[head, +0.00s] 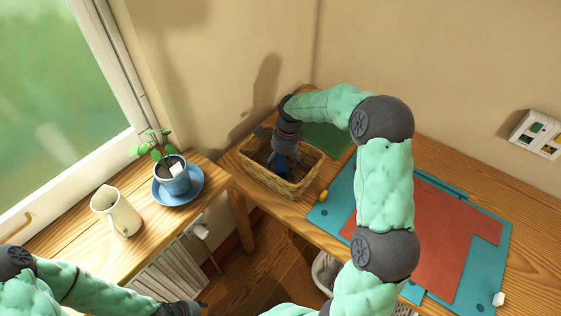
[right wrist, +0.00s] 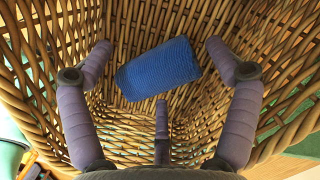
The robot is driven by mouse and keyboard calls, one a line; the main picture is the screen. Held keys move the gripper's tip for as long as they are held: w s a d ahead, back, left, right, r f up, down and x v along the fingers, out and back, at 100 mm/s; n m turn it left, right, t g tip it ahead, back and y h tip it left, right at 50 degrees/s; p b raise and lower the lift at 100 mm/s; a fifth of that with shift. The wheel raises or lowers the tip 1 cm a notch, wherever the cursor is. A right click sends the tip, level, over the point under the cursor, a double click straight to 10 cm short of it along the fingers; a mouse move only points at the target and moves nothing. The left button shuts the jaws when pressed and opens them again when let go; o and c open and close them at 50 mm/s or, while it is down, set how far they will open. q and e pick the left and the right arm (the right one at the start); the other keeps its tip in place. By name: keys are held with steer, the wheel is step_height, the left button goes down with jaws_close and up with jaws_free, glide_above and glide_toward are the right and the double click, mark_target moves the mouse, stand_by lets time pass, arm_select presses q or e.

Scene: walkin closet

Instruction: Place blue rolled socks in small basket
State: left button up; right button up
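The blue rolled socks (right wrist: 158,69) lie inside the small wicker basket (right wrist: 205,120), seen in the right wrist view. The basket (head: 262,183) stands on the wooden desk in the head view. My right gripper (head: 281,164) reaches down into the basket, partly hidden by its own wrist. In the right wrist view its purple fingers (right wrist: 156,75) are spread wide, with the socks between them and visible gaps on both sides. My left gripper (head: 196,305) is at the bottom edge of the head view, low and far from the basket; its fingers are not clear.
A potted plant (head: 172,176) on a blue saucer and a cream pitcher (head: 116,212) stand on the left wooden bench. A teal mat (head: 333,202) with a red sheet (head: 455,235) lies right of the basket. A small yellow object (head: 323,196) sits beside the basket.

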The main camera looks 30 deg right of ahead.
mark_target(285, 161)
step_height(285, 161, up, 12)
steer(key=d+p, duration=0.1)
steer(key=p, duration=0.3)
steer(key=shift+s+d, duration=0.3)
